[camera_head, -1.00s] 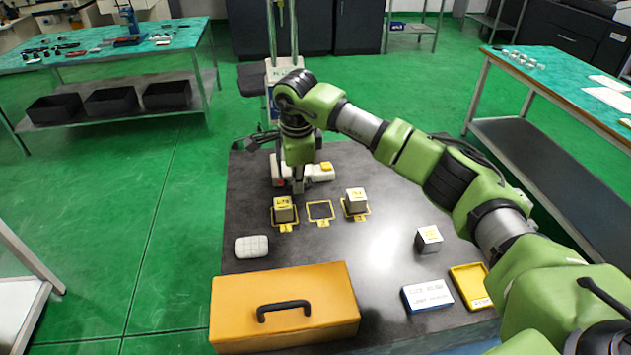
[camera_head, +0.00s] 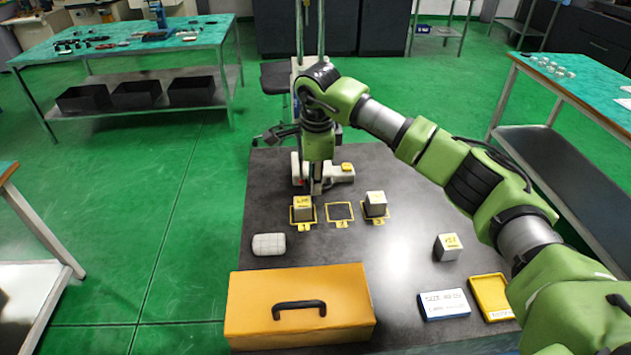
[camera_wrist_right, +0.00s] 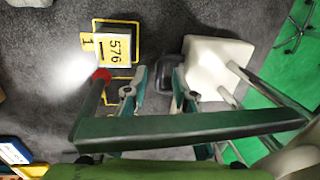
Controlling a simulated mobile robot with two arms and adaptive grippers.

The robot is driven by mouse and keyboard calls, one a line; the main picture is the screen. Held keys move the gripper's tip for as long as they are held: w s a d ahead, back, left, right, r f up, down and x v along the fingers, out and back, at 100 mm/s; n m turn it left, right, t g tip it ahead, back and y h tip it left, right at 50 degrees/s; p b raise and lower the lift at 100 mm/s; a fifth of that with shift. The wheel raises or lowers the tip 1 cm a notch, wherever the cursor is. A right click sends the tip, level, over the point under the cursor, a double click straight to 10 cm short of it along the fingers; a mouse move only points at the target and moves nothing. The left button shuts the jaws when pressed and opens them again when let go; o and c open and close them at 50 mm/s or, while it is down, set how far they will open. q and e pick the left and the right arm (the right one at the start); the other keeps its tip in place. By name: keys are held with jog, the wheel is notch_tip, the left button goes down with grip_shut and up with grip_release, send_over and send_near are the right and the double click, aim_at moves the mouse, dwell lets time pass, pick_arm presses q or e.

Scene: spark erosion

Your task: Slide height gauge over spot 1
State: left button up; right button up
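The height gauge stands at the back of the dark table, its white base (camera_head: 343,173) low behind my right gripper (camera_head: 317,188) and its tall column (camera_head: 310,35) rising above. In the right wrist view the white base (camera_wrist_right: 220,62) has a dark handle-like part on its near side. A dark arm (camera_wrist_right: 200,127) of the gauge crosses the picture and a rod with a red tip (camera_wrist_right: 101,75) shows beside a block (camera_wrist_right: 115,49) marked 576. That block (camera_head: 302,205) sits on spot 1 (camera_head: 303,226). My right gripper (camera_wrist_right: 158,82) looks open, fingertips apart near the dark part. My left gripper is not in view.
Spot 2 (camera_head: 340,213) is empty; spot 3 carries a block (camera_head: 376,202). Another block (camera_head: 448,246), a white pad (camera_head: 269,244), an orange toolbox (camera_head: 300,310), a white box (camera_head: 443,304) and a yellow tray (camera_head: 490,293) stand nearer. The table middle is clear.

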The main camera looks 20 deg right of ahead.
notch_tip(320, 180, up, 10)
jog(key=s, duration=0.2)
jog(key=shift+r, duration=0.25)
jog(key=shift+a, duration=0.1)
